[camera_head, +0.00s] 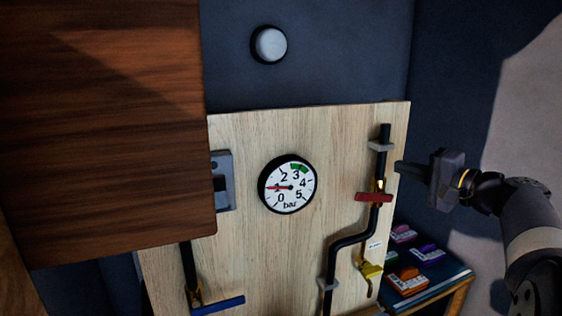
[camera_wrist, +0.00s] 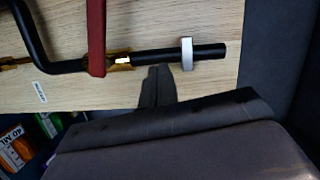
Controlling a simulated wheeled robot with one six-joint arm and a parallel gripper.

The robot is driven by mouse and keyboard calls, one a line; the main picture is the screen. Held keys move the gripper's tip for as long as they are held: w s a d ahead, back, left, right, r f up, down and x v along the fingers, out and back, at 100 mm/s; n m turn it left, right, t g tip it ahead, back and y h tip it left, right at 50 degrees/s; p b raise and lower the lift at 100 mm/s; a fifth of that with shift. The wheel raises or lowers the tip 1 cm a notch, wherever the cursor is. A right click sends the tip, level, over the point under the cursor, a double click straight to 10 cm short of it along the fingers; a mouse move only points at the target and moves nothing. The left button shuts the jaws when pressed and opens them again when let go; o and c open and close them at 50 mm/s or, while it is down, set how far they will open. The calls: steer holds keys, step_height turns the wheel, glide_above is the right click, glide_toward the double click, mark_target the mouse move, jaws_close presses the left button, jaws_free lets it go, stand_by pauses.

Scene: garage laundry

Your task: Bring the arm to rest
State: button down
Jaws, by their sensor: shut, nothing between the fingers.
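My gripper (camera_head: 402,167) is at the right in the head view, with its fingers pointing left toward the wooden board. The fingers are together and hold nothing. In the wrist view the gripper (camera_wrist: 157,75) shows its dark fingertips in front of the board's edge, close to the black pipe. A red valve handle (camera_head: 373,197) is just left of and below the fingertips in the head view; it also shows in the wrist view (camera_wrist: 97,40). I cannot tell whether the fingers touch the pipe or handle.
The board (camera_head: 240,140) carries a pressure gauge (camera_head: 288,184), a black pipe (camera_head: 350,240), a yellow tap (camera_head: 371,269) and a blue handle (camera_head: 217,305). A brown wooden panel (camera_head: 100,120) fills the upper left. Several coloured packets (camera_head: 408,281) lie on a shelf at lower right.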

steer(key=shift+w+d+f+m+p, duration=0.15)
steer(key=shift+d+m+p, duration=0.15)
steer(key=shift+m+p, duration=0.25)
steer(key=shift+w+d+f+m+p, duration=0.1)
steer(key=shift+d+m+p, duration=0.2)
steer(key=shift+m+p, duration=0.25)
steer(key=shift+r, duration=0.1)
